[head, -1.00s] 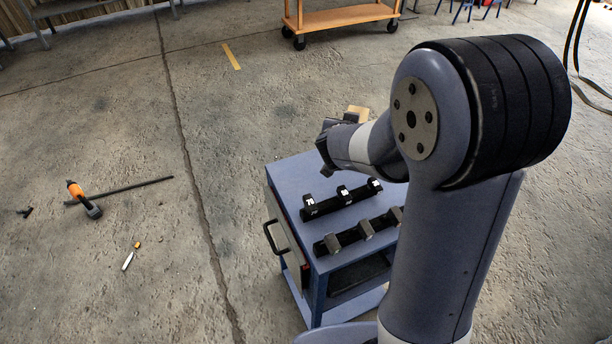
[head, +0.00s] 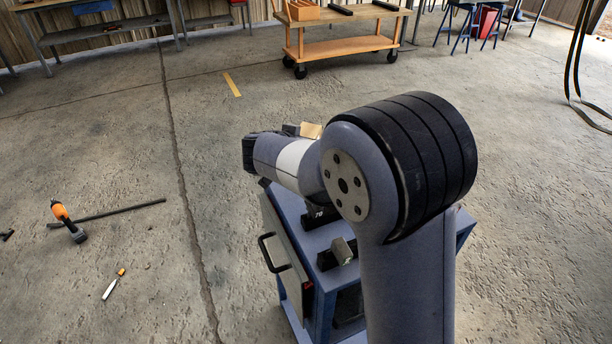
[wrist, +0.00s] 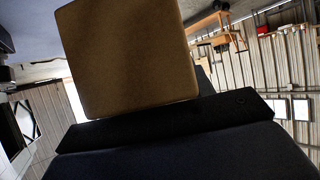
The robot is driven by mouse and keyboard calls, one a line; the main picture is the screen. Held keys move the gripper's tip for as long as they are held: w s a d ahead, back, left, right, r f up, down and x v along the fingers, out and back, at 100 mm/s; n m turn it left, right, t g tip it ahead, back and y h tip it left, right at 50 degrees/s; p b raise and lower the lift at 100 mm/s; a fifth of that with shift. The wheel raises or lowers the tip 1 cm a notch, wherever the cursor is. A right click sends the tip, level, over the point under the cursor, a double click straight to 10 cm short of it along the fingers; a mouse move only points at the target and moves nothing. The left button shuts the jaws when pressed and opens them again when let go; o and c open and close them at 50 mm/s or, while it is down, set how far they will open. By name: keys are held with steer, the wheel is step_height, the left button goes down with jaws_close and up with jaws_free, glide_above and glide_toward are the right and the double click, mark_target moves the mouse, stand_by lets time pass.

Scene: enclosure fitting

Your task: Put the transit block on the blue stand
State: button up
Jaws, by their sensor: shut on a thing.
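A tan block (wrist: 130,60), which I take to be the transit block, fills the upper left of the wrist view. It sits against the black jaw part of my gripper (wrist: 168,124), which is shut on it. In the head view a small part of the tan block (head: 312,130) shows beyond my wrist; my arm hides most of the gripper. A blue cabinet (head: 325,236) with a dark handle stands below my arm. I cannot tell for sure whether it is the blue stand. My arm covers much of its top.
Black and grey fittings (head: 340,252) sit on the cabinet top. An orange-handled tool (head: 66,218), a dark rod (head: 125,212) and a small screwdriver-like tool (head: 113,284) lie on the floor at left. A wooden trolley (head: 345,46) stands at the back.

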step_height(320, 180, down, 8)
steer(key=shift+r, duration=0.25)
steer(key=shift+f, duration=0.15)
steer(key=o, duration=1.1)
steer(key=shift+o, duration=0.2)
steer(key=shift+r, duration=0.2)
steer(key=shift+s+a+r, duration=0.1)
steer(key=shift+s, duration=0.05)
steer(key=b+v, duration=0.1)
steer(key=v, duration=1)
steer(key=shift+s, duration=0.25)
